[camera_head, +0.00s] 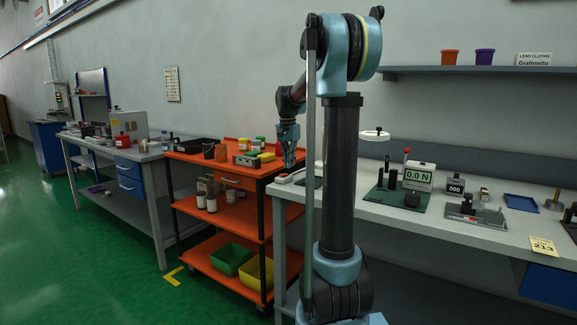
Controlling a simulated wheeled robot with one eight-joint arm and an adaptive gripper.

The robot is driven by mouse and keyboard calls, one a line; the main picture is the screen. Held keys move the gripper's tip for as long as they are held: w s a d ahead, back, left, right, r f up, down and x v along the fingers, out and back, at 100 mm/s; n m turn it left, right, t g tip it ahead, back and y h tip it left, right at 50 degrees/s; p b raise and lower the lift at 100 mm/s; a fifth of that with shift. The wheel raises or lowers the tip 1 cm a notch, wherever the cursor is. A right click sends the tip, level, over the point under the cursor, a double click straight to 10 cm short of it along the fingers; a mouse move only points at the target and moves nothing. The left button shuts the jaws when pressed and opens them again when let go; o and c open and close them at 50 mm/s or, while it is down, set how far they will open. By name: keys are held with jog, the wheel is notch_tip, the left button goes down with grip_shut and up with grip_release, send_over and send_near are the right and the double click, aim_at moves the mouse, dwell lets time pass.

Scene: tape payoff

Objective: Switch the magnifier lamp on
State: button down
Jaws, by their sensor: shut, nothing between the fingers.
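What looks like the magnifier lamp shows as a pale round head (375,135) above the grey bench, just right of my arm's column. Its stand and switch I cannot make out, and my arm hides part of the bench there. My gripper (291,163) points down over the left end of the bench, shut and empty. It is well left of the lamp head. A small white box with a red top (284,178) lies on the bench near and below the gripper; I cannot tell whether it belongs to the lamp.
The bench (400,213) also carries a 0.0 N force gauge (417,176), a small counter (455,186) and a blue tray (521,203). An orange cart (236,182) with jars and bins stands left of the bench. A shelf (480,69) hangs above. Green floor is free at left.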

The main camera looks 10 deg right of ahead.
notch_tip(320, 180, up, 13)
jog(key=w+d, duration=0.1)
jog(key=shift+w, duration=0.25)
jog(key=shift+d, duration=0.1)
jog(key=s+f+n, duration=0.2)
jog(key=s+f, duration=0.4)
jog(key=s, duration=0.5)
jog(key=s+f+n, duration=0.2)
jog(key=s+f, duration=0.4)
jog(key=s, duration=0.5)
jog(key=s+f+n+t, duration=0.1)
jog(key=s+f+n, duration=0.3)
jog(key=s+f, duration=1.4)
notch_tip(320, 180, down, 3)
jog(key=shift+r+n+t+y, duration=0.1)
jog(key=shift+n+t+y, duration=0.2)
